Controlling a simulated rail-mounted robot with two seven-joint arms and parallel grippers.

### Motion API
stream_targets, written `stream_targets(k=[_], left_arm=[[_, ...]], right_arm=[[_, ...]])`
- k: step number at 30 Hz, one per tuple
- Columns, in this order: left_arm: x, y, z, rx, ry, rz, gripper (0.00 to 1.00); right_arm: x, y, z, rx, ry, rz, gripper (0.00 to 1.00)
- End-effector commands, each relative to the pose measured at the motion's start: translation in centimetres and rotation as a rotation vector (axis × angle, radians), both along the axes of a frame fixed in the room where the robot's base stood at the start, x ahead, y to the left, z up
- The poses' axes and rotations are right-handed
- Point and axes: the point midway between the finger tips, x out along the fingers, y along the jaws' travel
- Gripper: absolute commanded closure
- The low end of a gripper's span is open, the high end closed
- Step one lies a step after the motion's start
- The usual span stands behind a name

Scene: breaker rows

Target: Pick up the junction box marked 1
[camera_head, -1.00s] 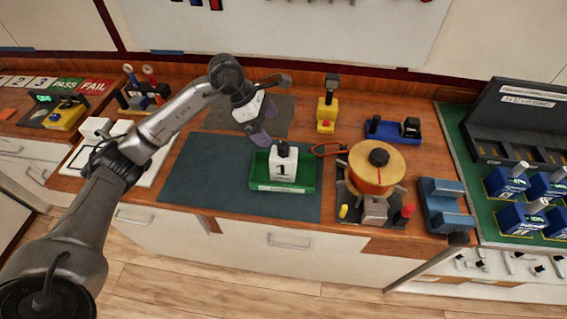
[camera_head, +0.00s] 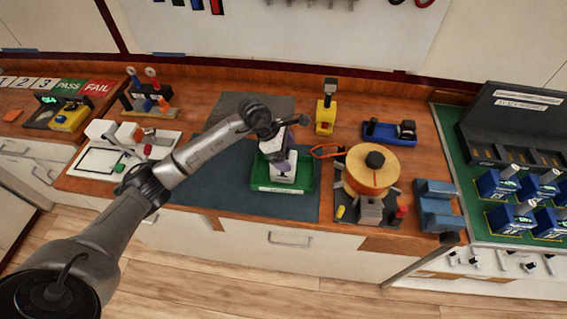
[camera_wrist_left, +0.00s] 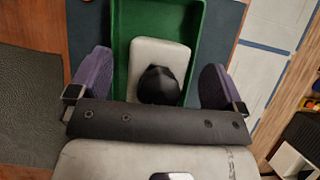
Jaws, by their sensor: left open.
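The junction box marked 1 (camera_head: 284,171) is a white block in a green tray (camera_head: 262,186) on the bench. My left gripper covers its upper part in the head view; the mark is hidden now. In the left wrist view the white box (camera_wrist_left: 150,52) with its black knob (camera_wrist_left: 158,86) lies inside the green tray (camera_wrist_left: 122,25). My left gripper (camera_head: 278,163) is over the box. Its purple fingers (camera_wrist_left: 158,85) stand open on either side of the box, apart from it. My right gripper is not in view.
A dark mat (camera_head: 205,180) lies under the tray. Right of it are an orange spool on a stand (camera_head: 372,172), a blue bracket (camera_head: 437,208) and a red-orange cable loop (camera_head: 326,151). A yellow device (camera_head: 325,117) stands behind. The mat's left part is clear.

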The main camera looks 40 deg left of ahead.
Motion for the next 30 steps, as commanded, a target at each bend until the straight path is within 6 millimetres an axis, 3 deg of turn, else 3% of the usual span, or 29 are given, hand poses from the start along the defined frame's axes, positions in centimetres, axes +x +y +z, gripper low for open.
stream_targets(k=[9, 30], left_arm=[[0.09, -0.12, -0.35, 0.001, 0.000, 0.000, 0.05], [0.09, -0.12, -0.28, 0.000, -0.001, 0.000, 0.72]], right_arm=[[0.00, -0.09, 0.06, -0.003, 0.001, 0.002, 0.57], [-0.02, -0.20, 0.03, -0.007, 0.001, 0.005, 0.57]])
